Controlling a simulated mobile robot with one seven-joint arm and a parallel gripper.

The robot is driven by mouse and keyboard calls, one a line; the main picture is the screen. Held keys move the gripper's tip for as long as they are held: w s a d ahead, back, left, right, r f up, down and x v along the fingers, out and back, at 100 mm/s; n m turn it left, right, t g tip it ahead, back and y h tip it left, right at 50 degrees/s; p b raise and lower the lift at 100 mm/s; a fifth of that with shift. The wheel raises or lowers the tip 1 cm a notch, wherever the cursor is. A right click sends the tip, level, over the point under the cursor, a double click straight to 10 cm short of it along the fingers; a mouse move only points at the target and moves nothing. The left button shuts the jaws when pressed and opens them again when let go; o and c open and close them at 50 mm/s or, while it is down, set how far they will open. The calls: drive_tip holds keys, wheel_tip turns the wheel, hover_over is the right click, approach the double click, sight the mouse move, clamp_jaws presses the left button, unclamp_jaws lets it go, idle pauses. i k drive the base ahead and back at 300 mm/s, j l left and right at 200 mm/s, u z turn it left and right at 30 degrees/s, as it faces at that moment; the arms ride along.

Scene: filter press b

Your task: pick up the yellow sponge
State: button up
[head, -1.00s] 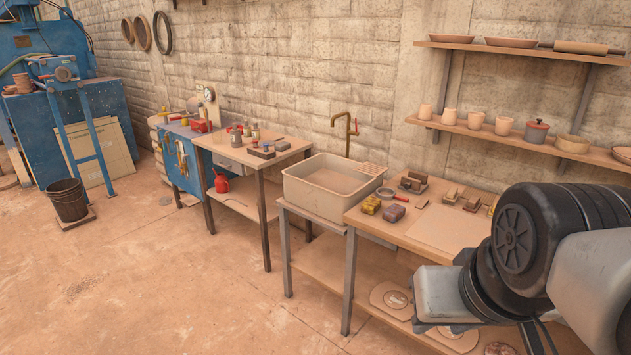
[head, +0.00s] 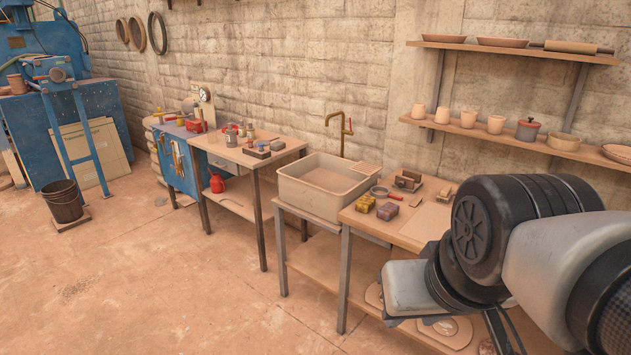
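The yellow sponge (head: 365,204) lies on the near left part of the wooden worktable (head: 415,232), just right of the sink. A purple-grey block (head: 388,211) of similar size sits close to its right. My arm fills the lower right of the head view, in front of the right part of the table. The fingers of my gripper cannot be made out; only part of the arm's end shows near the bottom edge, apart from the sponge and to its right.
A deep beige sink (head: 322,190) with a brass tap (head: 342,133) adjoins the table. A red-handled tool (head: 387,194) and dark-based blocks (head: 408,181) lie behind the sponge. Shelves with pots (head: 528,130) hang above. The floor (head: 170,290) at front left is clear.

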sight(364, 204)
drive_tip(key=i+j+z, duration=0.4)
drive_tip(key=i+j, duration=0.45)
drive_tip(key=i, duration=0.45)
drive_tip(key=i+j+z, duration=0.4)
drive_tip(key=i+j, duration=0.7)
drive_tip(key=j, duration=0.15)
